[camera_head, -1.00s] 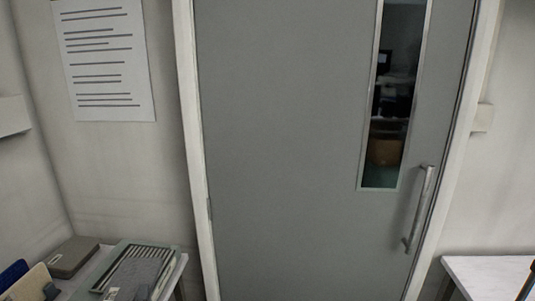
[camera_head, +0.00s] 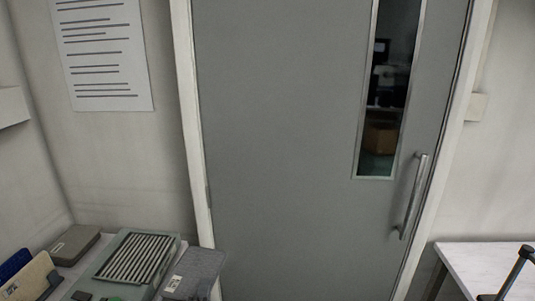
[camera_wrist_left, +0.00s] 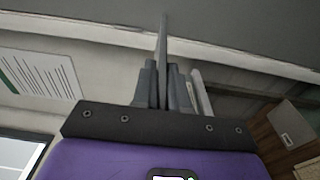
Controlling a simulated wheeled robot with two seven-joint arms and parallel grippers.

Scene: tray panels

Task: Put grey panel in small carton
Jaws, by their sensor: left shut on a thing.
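The grey panel (camera_head: 200,262) shows at the bottom of the head view, tilted, with a small pale label, just right of the slotted grey-green tray (camera_head: 103,283). In the left wrist view the panel (camera_wrist_left: 163,35) is a thin upright strip seen edge-on. My left gripper (camera_wrist_left: 162,75) is shut on it, one finger on each side. In the head view the gripper is mostly cut off by the bottom edge. I cannot make out the small carton for sure. My right gripper cannot be made out.
A beige panel (camera_head: 30,277), a blue panel (camera_head: 14,264) and a flat grey-brown box (camera_head: 75,244) are left of the tray. A white table (camera_head: 465,262) stands at right, with a black jointed rod (camera_head: 515,272) before it. A grey door (camera_head: 290,150) fills the middle.

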